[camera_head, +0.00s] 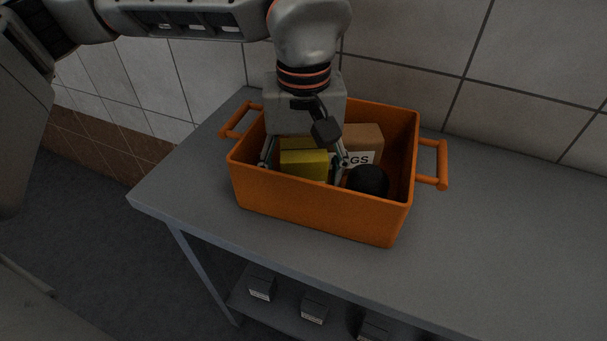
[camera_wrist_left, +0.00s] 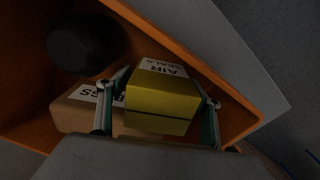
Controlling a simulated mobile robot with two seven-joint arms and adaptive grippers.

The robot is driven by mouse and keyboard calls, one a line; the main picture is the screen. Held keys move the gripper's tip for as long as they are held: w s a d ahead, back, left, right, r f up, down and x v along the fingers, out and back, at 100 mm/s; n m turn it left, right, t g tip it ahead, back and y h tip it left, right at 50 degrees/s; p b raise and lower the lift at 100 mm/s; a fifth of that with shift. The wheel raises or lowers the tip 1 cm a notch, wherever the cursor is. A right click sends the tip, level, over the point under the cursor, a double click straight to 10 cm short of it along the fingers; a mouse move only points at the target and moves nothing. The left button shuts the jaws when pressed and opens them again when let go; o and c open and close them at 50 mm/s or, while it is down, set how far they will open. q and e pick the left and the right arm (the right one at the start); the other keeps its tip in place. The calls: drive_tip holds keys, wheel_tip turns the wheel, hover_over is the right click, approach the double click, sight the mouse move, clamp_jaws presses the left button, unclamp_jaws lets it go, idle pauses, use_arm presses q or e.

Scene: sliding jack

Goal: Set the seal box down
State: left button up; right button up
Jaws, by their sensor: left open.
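The yellow seal box (camera_head: 304,164) is inside the orange crate (camera_head: 318,214), toward its left part. It also shows in the left wrist view (camera_wrist_left: 162,104), with a white label reading "AIR SEALS". My left gripper (camera_head: 305,162) points down into the crate with its fingers open, one on each side of the seal box. In the left wrist view the fingers (camera_wrist_left: 165,100) stand apart beside the box, with small gaps visible. The underside of the box is hidden, so I cannot tell exactly what it rests on. My right gripper is not in view.
A brown cardboard box (camera_head: 365,139) and a black round object (camera_head: 368,181) share the crate, to the right of the seal box. The crate stands on a grey table (camera_head: 490,250) against a tiled wall. Small boxes (camera_head: 313,308) sit on the lower shelf.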

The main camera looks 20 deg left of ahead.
use_arm(q)
wheel_tip(320, 180, up, 12)
drive_tip(key=shift+p, duration=1.2)
